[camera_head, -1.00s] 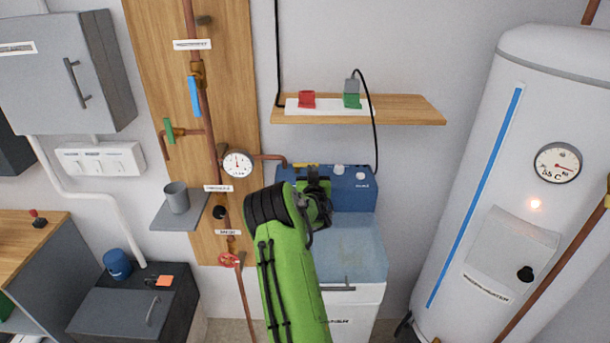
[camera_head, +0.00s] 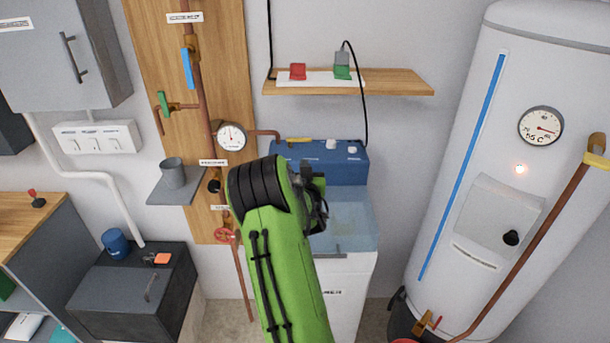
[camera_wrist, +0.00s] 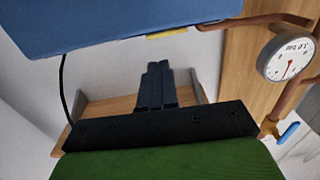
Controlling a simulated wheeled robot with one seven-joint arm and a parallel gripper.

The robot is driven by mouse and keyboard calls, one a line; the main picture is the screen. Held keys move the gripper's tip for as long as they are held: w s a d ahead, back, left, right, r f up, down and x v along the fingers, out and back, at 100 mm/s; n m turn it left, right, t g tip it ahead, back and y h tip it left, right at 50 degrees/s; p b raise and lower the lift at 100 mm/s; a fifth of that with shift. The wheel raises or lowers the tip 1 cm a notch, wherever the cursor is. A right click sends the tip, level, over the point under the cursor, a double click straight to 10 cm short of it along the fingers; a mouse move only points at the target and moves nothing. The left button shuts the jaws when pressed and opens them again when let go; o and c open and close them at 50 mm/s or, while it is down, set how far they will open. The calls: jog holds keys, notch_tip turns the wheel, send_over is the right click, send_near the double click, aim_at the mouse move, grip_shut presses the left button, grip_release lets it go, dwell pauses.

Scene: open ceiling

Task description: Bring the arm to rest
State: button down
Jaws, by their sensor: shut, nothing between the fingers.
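My green arm (camera_head: 283,265) reaches up from the bottom middle of the head view. My black gripper (camera_head: 320,205) is at its far end, partly hidden behind the green link. It is in front of the white appliance with a pale blue top (camera_head: 350,222) and below the blue panel box (camera_head: 330,160). In the wrist view my gripper (camera_wrist: 155,85) shows two dark fingers together, with nothing between them. No object is held.
A wooden shelf (camera_head: 400,81) carries red and green plugs. A wooden board with copper pipes, valves and a gauge (camera_head: 231,136) stands left, with a cup (camera_head: 172,173) on a small ledge. A white water heater (camera_head: 450,190) stands right. Bare floor shows below.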

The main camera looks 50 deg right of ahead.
jog(key=shift+v, duration=0.95)
jog(key=shift+a+f, duration=0.1)
jog(key=a+r+n+g+y, duration=0.15)
jog(key=a+r+y, duration=0.3)
jog(key=a, duration=0.85)
jog(key=a+r+n+y, duration=0.25)
jog(key=a+y, duration=0.25)
jog(key=a, duration=0.8)
jog(key=s+a+f+n+g+y, duration=0.1)
jog(key=s+a+n+g+y, duration=0.3)
jog(key=s+a, duration=1.2)
jog(key=s+n, duration=0.2)
jog(key=s, duration=0.1)
jog(key=shift+s+a+f, duration=0.25)
jog(key=shift+s+a, duration=0.15)
